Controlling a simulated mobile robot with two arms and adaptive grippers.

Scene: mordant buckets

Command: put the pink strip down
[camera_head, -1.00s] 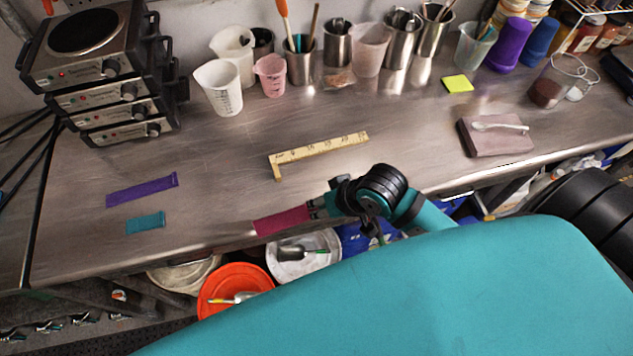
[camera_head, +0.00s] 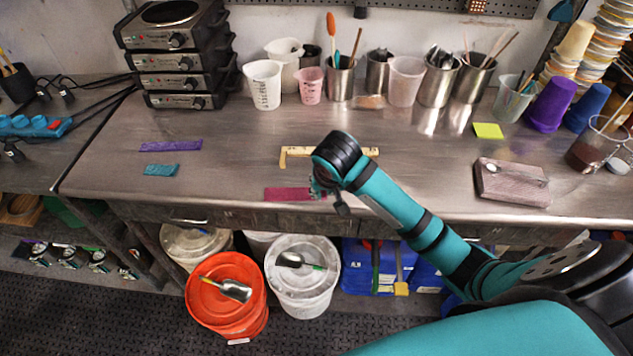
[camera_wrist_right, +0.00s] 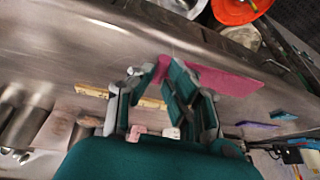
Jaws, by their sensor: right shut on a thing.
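The pink strip (camera_head: 288,194) is at the front edge of the steel bench (camera_head: 230,180), below the wooden ruler. My right gripper (camera_head: 317,188) is shut on its right end, its fingers partly hidden behind my arm. In the right wrist view the fingers (camera_wrist_right: 170,78) meet at one end of the pink strip (camera_wrist_right: 228,82), which extends to the right. I cannot tell whether the strip touches the bench or hangs just above it. My left gripper is not in view.
A purple strip (camera_head: 171,146) and a teal strip (camera_head: 161,170) lie to the left. The wooden ruler (camera_head: 297,152) lies behind the pink strip. Cups and stacked hot plates (camera_head: 178,62) line the back. An orange bucket (camera_head: 226,300) and a white bucket (camera_head: 303,290) stand below the front edge.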

